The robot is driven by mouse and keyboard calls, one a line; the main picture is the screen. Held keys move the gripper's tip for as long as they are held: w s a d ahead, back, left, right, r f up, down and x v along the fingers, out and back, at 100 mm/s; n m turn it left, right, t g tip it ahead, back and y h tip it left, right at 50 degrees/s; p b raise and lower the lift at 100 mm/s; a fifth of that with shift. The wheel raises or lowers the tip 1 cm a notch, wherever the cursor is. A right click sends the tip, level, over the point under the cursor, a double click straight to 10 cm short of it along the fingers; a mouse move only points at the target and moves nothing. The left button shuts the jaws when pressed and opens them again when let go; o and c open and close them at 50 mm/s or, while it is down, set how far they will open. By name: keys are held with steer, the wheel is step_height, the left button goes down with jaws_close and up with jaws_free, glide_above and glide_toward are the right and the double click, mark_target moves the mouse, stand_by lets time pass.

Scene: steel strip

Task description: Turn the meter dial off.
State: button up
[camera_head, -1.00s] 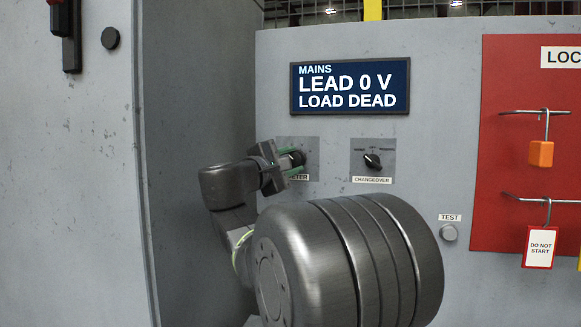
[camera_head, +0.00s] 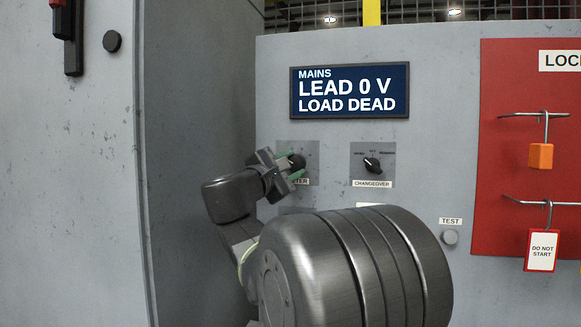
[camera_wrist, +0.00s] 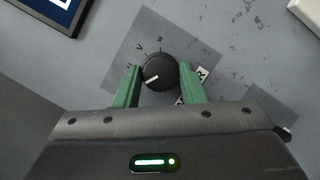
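The meter dial (camera_wrist: 160,70) is a round black knob on a darker grey plate on the cabinet front. Its white pointer line points to the lower left in the wrist view. It also shows in the head view (camera_head: 298,160), above a partly hidden label. My gripper (camera_head: 290,165) is at the dial, with one green finger on either side of it. In the wrist view, the fingers of my gripper (camera_wrist: 159,75) stand apart, with narrow gaps seeming to show beside the knob. Contact is not visible.
The changeover knob (camera_head: 372,165) is just right of the meter plate. A display (camera_head: 350,90) above reads "LEAD 0 V, LOAD DEAD". A test button (camera_head: 449,235) and a red lockout board (camera_head: 500,130) with hanging tags are further right. A grey cabinet wall (camera_head: 195,90) stands left.

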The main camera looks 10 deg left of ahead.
steer(key=o, duration=0.4)
steer(key=shift+c, duration=0.2)
steer(key=shift+s+a, duration=0.1)
steer(key=b+v, duration=0.1)
steer(key=v, duration=1.2)
steer(key=shift+s, duration=0.35)
steer(key=shift+w, duration=0.15)
steer(key=p+x, duration=0.1)
steer(key=x, duration=1.2)
steer(key=shift+w, duration=0.3)
